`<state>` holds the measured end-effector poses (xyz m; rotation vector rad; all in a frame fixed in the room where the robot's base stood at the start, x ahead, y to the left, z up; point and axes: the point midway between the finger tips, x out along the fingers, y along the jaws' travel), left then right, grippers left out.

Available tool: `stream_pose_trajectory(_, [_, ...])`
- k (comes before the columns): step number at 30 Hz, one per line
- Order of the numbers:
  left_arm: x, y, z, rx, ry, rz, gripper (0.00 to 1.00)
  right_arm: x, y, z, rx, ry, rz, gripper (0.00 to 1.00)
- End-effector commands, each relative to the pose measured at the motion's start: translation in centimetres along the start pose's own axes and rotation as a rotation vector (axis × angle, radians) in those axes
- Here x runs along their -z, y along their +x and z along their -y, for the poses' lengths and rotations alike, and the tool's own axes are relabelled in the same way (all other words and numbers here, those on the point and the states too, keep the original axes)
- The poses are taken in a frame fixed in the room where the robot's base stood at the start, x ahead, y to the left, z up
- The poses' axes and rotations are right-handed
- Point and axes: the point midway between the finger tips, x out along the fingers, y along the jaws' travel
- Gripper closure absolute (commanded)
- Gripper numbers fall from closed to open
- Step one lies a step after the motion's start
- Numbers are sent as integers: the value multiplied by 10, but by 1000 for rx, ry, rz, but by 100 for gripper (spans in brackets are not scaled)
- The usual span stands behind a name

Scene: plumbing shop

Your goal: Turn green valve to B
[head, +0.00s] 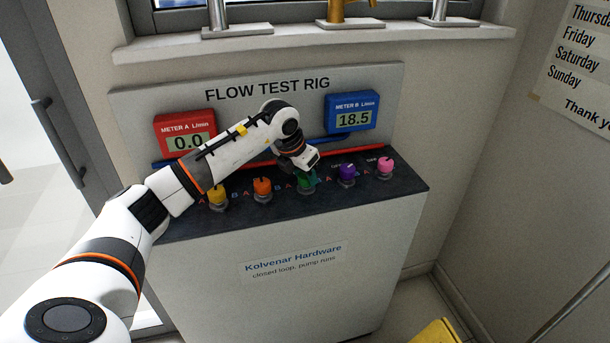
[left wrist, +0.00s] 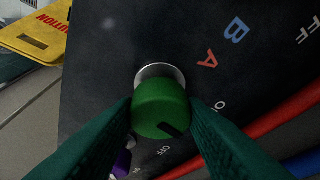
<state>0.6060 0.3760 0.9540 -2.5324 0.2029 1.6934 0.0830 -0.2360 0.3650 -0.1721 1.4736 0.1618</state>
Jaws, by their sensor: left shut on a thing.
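The green valve (head: 307,184) is the middle knob on the rig's dark top, partly hidden by my left gripper (head: 304,173). In the left wrist view the green valve (left wrist: 160,108) sits between my two fingers, which are shut on its sides. A dark mark shows on its cap, toward the lower right of that picture. A red A (left wrist: 207,58) and a blue B (left wrist: 235,30) are printed on the panel nearby. Meter A (head: 186,138) reads 0.0 and meter B (head: 352,117) reads 18.5. My right gripper is not in view.
A yellow knob (head: 217,196) and an orange knob (head: 262,187) stand left of the green valve. A purple knob (head: 347,172) and a pink knob (head: 385,166) stand right of it. Red and blue pipes run behind. A yellow sign (head: 436,333) is on the floor.

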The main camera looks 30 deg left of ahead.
Motion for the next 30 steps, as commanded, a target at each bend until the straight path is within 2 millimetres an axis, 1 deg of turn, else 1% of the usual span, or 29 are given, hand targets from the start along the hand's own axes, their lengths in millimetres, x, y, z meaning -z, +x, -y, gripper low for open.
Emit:
stream_pose_trajectory(6, [0, 0, 3, -76, 184, -1, 85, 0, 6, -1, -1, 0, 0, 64])
stream_pose_trajectory(18, [2, 0, 4, -213, 515, -1, 85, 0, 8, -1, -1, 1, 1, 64])
stream_pose_trajectory(24, [2, 0, 5, -263, 638, -2, 85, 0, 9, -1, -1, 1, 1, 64])
stream_pose_trajectory(30, [3, 0, 5, -295, 718, -2, 85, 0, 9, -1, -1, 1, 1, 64])
